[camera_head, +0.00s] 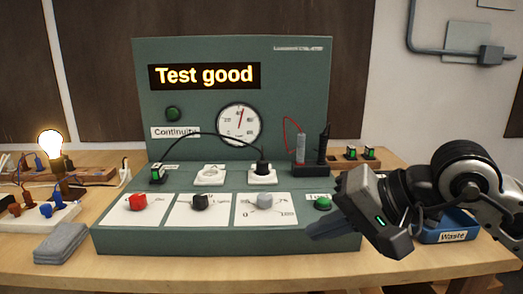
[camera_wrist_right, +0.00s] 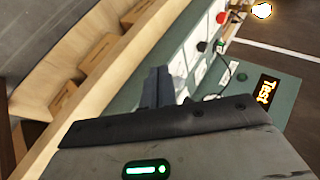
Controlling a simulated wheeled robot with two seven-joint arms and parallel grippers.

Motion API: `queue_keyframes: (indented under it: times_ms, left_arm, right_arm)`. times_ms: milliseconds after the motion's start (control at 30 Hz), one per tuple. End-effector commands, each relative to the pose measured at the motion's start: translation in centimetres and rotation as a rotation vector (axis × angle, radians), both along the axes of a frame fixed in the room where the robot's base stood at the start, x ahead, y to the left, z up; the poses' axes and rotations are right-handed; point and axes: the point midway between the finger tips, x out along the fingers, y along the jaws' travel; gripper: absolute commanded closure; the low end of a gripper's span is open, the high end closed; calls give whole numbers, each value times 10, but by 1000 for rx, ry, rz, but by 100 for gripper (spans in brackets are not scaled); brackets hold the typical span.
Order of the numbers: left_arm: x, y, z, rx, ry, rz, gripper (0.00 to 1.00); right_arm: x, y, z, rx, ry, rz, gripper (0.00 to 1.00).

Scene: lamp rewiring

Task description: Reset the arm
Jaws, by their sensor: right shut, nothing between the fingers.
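My right gripper (camera_head: 325,230) reaches in from the right in the head view, over the right front part of the green test bench (camera_head: 115,240). Its fingers are shut and empty, close to the green button (camera_head: 323,203) at the bench's right end. In the right wrist view the shut fingers (camera_wrist_right: 158,88) point toward the bench panel. The display (camera_head: 204,76) reads "Test good". My left gripper does not show in the head view.
A lit bulb (camera_head: 50,144) stands at the left, with a grey cloth (camera_head: 61,243) in front. Two probes stand in a dark holder (camera_head: 312,170) behind the button. A blue "Waste" tray (camera_head: 450,226) lies behind my right arm. The front table strip is clear.

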Motion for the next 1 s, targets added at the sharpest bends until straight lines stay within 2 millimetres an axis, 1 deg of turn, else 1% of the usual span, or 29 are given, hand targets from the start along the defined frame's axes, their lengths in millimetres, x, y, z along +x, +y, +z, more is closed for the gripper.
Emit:
queue_keyframes:
  times_ms: [33, 100, 167, 267, 367, 400, 467, 500, 567, 600, 667, 700, 767, 800, 833, 867, 900, 967, 1000]
  left_arm:
    - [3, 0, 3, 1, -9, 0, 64]
    - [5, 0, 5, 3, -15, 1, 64]
    - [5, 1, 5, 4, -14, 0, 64]
    - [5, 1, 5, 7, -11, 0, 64]
    - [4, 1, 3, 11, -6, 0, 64]
    - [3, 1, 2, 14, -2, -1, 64]
    - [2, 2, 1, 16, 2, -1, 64]
    - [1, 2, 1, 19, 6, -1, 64]
    - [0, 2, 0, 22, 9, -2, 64]
    - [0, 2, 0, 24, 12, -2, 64]
    - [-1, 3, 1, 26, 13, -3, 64]
    - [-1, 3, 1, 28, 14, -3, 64]
    - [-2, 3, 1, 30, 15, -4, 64]
    - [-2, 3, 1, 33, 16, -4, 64]
    - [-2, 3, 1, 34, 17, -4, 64]
    - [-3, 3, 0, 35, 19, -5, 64]
    - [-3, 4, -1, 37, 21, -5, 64]
    - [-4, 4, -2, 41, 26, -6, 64]
    - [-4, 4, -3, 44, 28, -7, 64]
  right_arm:
    - [-9, 12, -4, 78, 72, 8, 100]
    - [-21, 28, -8, 192, 182, 10, 100]
    - [-31, 42, -8, 301, 289, 9, 100]
    - [-49, 63, -6, 500, 509, -4, 100]
    - [-65, 80, 3, 748, 807, -37, 100]
    - [-69, 84, 9, 865, 961, -60, 100]
    - [-70, 86, 17, 1065, 1238, -109, 100]
    - [-67, 83, 21, 1207, 1440, -149, 100]
    - [-56, 73, 21, 1417, 1758, -219, 100]
    - [-47, 62, 15, 1557, 1970, -269, 100]
    - [-32, 43, -4, 1763, 2292, -345, 100]
    - [-24, 30, -24, -1866, -2460, 389, 100]
    - [-16, 9, -63, -1619, -2158, 359, 100]
    - [-17, -4, -92, -1474, -1969, 331, 100]
    - [-19, -12, -113, -1379, -1836, 308, 100]
    - [-23, -19, -134, -1291, -1708, 285, 100]
    - [-32, -27, -162, -1183, -1547, 253, 100]
    - [-49, -36, -200, -1043, -1328, 205, 100]
    - [-62, -39, -222, -963, -1198, 173, 100]
